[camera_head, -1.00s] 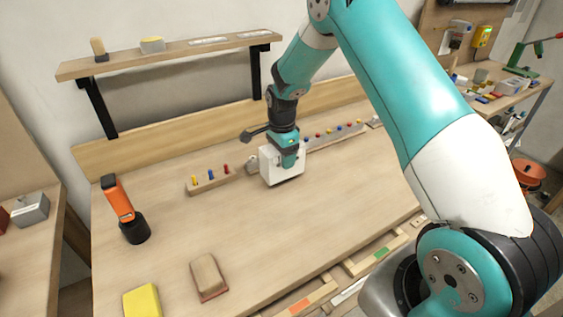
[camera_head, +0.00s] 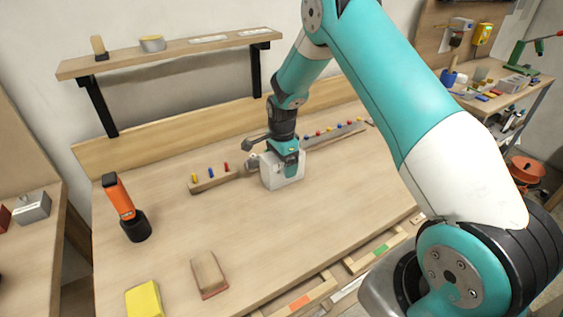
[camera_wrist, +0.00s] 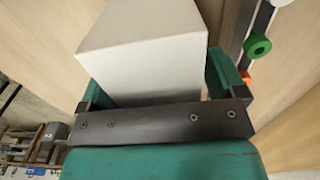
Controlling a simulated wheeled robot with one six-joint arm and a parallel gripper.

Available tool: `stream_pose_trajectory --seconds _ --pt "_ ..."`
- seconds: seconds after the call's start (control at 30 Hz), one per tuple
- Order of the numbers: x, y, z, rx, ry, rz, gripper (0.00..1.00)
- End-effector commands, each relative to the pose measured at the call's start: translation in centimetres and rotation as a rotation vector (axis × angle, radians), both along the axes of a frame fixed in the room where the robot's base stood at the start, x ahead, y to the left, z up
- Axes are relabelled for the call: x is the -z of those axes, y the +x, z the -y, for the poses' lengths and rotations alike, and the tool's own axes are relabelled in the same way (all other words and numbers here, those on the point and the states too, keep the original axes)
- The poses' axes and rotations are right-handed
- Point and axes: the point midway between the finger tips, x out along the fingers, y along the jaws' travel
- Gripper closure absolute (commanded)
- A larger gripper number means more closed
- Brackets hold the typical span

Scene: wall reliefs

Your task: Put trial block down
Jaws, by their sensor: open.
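The white trial block (camera_head: 285,180) stands at the back middle of the wooden workbench, in front of the peg rail, and appears to rest on the bench top. My gripper (camera_head: 287,160) comes down on it from above. In the wrist view, the block (camera_wrist: 143,50) fills the space between the green fingers of my gripper (camera_wrist: 160,82). The fingers are open and lie on either side of it. A small gap shows by the right finger; contact at the left finger cannot be told. The block's underside is hidden.
An orange drill (camera_head: 121,205) stands at left. A brown-and-red block (camera_head: 208,274) and a yellow block (camera_head: 145,299) lie in front. The bench middle is clear. A shelf (camera_head: 170,54) hangs above.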

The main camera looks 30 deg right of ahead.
Motion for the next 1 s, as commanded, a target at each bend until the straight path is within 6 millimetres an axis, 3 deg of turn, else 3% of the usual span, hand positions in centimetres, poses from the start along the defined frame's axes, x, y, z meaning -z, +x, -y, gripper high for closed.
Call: stream_pose_trajectory --seconds 0.17,0.5,0.73,0.87,0.97,1.0 --pt "-2.4 0.1 0.0 0.000 -0.001 0.006 0.11" --pt "-9.6 0.1 0.0 0.000 0.000 0.005 0.11" --pt "-12.3 -0.2 -0.4 -0.027 0.003 0.004 0.11" --pt "-15.2 -2.5 -3.4 -0.251 0.032 0.029 0.11" --pt "-18.6 -6.7 -7.7 -0.600 0.074 0.072 0.11" --pt "-19.9 -9.0 -9.6 -0.765 0.094 0.094 0.11"
